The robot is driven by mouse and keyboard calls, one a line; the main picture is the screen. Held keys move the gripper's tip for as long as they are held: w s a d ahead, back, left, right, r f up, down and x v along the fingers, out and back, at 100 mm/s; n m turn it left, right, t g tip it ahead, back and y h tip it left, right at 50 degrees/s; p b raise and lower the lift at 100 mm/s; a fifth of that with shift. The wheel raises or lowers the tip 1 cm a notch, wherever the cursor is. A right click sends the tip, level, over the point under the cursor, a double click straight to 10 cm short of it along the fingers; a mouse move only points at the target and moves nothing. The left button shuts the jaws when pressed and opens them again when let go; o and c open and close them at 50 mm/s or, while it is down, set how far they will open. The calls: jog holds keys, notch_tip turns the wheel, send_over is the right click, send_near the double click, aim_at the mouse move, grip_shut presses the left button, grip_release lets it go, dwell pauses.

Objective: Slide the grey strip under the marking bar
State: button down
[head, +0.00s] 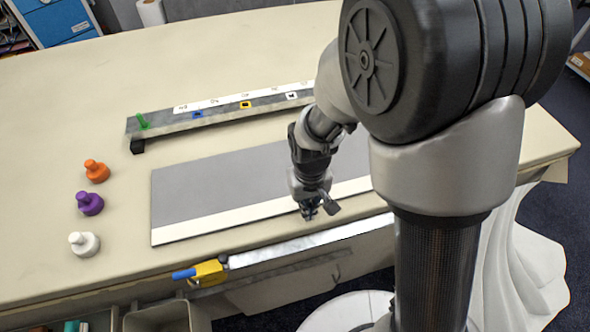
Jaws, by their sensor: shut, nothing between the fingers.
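The grey strip (217,184) lies flat on the table, a wide grey sheet with a white band along its front edge. Its right part is hidden behind my arm. The marking bar (170,127) stands behind the strip, apart from it, with a black foot at its left end. My gripper (309,212) points down, shut and empty, at the strip's white front band. I cannot tell whether it touches the strip.
Orange (96,171), purple (89,203) and white (84,243) knobbed stamps stand left of the strip. A yellow slider with a blue handle (209,271) sits on a white rail (300,243) along the table's front edge. The cream table (60,130) is clear at back left.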

aim_at(285, 152)
jog(key=shift+f+b, duration=0.3)
jog(key=shift+f, duration=0.1)
jog(key=shift+r, duration=0.25)
jog(key=shift+w+a+p, duration=0.55)
jog(key=shift+w+a, duration=0.4)
jog(key=shift+w, duration=2.4)
jog(key=shift+w+a+p, duration=0.55)
jog(key=shift+w+a, duration=0.45)
jog(key=shift+w, duration=2.4)
jog(key=shift+w+a+p, duration=0.55)
jog(key=shift+w+a, duration=0.4)
jog(key=shift+w, duration=2.4)
jog(key=shift+r, duration=0.1)
jog(key=shift+s+d+r+p, duration=0.1)
jog(key=shift+s+r+p, duration=0.1)
jog(key=shift+r+p, duration=0.65)
jog(key=shift+s+d+r+p, duration=0.15)
jog(key=shift+r+p, duration=0.4)
jog(key=shift+r, duration=0.55)
jog(key=shift+s+a+r+p, duration=0.1)
jog(key=shift+s+r+p, duration=0.15)
jog(key=shift+r+p, duration=0.6)
jog(key=shift+r, duration=0.15)
